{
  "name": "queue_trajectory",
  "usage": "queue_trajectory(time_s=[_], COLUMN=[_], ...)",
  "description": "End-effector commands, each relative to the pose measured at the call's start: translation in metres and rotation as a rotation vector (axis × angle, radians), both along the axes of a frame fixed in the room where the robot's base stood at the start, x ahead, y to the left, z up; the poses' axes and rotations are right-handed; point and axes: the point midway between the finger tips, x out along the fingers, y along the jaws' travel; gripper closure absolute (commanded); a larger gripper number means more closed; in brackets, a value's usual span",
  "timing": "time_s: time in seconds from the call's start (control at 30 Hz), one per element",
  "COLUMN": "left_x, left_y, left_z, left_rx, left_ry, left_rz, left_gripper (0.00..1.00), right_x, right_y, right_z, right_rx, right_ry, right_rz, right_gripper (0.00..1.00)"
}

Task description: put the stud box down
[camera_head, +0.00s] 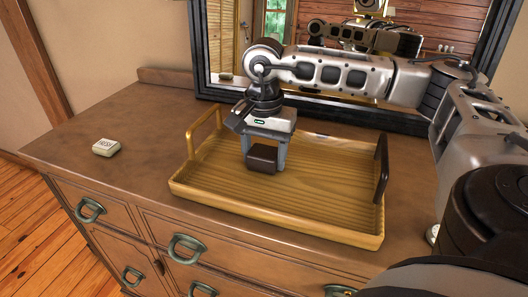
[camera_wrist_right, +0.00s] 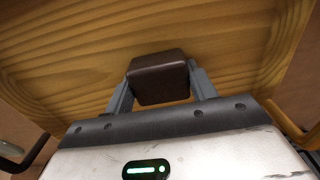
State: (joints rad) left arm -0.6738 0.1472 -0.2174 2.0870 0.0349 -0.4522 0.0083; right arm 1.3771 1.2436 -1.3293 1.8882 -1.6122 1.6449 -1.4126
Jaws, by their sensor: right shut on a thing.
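The stud box is a small dark brown box (camera_head: 262,158) over the left part of a wooden tray (camera_head: 290,215). My right gripper (camera_head: 265,160) comes down from above and is shut on the box, with one finger on each side. In the right wrist view the box (camera_wrist_right: 158,80) sits between the fingertips, with the tray's wood grain (camera_wrist_right: 60,60) behind it. I cannot tell whether the box's underside touches the tray floor. My left gripper is not in view.
The tray has a raised rim and two upright handles, one at the left (camera_head: 190,140) and a dark one at the right (camera_head: 381,165). A small white block with lettering (camera_head: 106,147) lies on the dresser top (camera_head: 120,185). A dark-framed mirror (camera_head: 205,60) stands behind. The tray's right half is clear.

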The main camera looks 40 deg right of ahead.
Motion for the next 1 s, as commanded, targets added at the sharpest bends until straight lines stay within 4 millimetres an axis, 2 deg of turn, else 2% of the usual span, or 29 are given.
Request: queue_trajectory(time_s=[0.17,0.2,0.27,0.3,0.53,0.67,0.77,1.0], left_x=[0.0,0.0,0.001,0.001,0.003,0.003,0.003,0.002], left_y=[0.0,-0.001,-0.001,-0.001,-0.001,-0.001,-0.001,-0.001], left_z=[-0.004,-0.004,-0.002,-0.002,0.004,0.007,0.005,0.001], left_rx=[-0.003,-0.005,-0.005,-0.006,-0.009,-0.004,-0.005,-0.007], left_ry=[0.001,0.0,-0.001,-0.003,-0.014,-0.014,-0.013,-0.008], left_rz=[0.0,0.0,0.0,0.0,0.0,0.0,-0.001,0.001], left_gripper=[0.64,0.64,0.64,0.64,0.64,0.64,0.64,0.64], right_x=[0.0,0.0,0.0,0.0,0.0,0.0,0.001,0.001], right_y=[0.0,0.0,0.0,0.0,0.0,0.0,0.001,0.001], right_z=[-0.004,-0.004,-0.003,-0.003,-0.002,0.005,0.018,0.071], right_rx=[0.0,0.0,0.0,0.0,0.0,0.0,0.001,0.002], right_ry=[0.0,0.0,0.0,0.0,0.0,-0.002,-0.005,-0.006], right_rz=[0.0,0.0,0.0,0.0,0.0,0.0,0.0,0.001], right_gripper=[0.67,0.41,0.25,0.22,0.22,0.22,0.22,0.22])
